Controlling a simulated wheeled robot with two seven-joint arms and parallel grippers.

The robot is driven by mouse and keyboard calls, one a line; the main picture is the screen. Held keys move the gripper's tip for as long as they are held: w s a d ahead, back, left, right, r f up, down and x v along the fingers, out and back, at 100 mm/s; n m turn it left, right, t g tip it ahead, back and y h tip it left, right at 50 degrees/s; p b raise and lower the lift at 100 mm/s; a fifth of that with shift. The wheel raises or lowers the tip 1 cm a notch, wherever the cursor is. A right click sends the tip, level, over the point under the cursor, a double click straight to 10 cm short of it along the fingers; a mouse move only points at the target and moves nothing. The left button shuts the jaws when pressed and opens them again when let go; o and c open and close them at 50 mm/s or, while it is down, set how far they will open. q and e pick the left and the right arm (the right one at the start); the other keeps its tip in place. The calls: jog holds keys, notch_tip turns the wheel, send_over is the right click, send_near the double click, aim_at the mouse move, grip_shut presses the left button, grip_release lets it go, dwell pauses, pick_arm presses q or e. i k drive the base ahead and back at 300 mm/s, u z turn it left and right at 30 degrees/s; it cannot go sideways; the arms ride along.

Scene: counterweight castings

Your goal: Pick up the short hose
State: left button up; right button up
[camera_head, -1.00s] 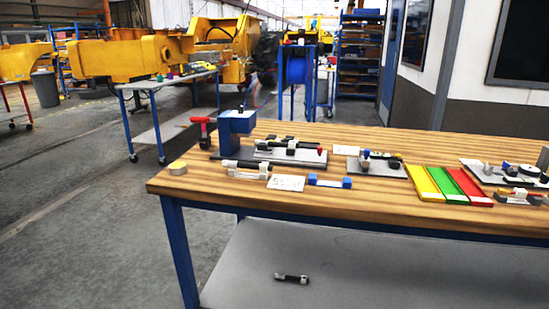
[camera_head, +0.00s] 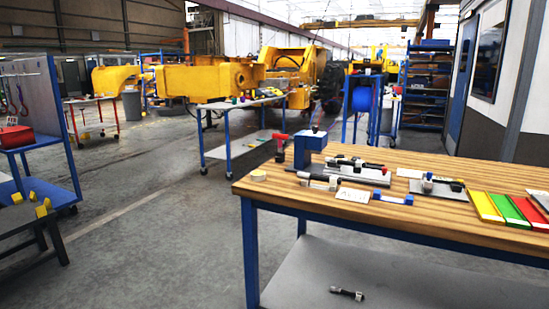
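A short dark hose (camera_head: 347,293) with pale end fittings lies on the grey lower shelf (camera_head: 400,290) of the wooden-topped workbench. On the bench top, a dark hose-like piece (camera_head: 317,177) with a pale end lies near the front edge. Another dark piece (camera_head: 352,162) lies on a grey plate behind it. I cannot tell for certain which piece the task names. Neither of my grippers is in view.
The wooden bench top (camera_head: 290,198) holds a blue vise (camera_head: 308,148), a white label card (camera_head: 352,195) and yellow, green and red strips (camera_head: 512,210). A blue-framed cart (camera_head: 40,140) stands at left. Open grey floor (camera_head: 150,230) lies between.

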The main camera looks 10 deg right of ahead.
aim_at(359, 164)
jog(key=u, duration=0.55)
jog(key=i, duration=0.95)
jog(key=u, duration=0.1)
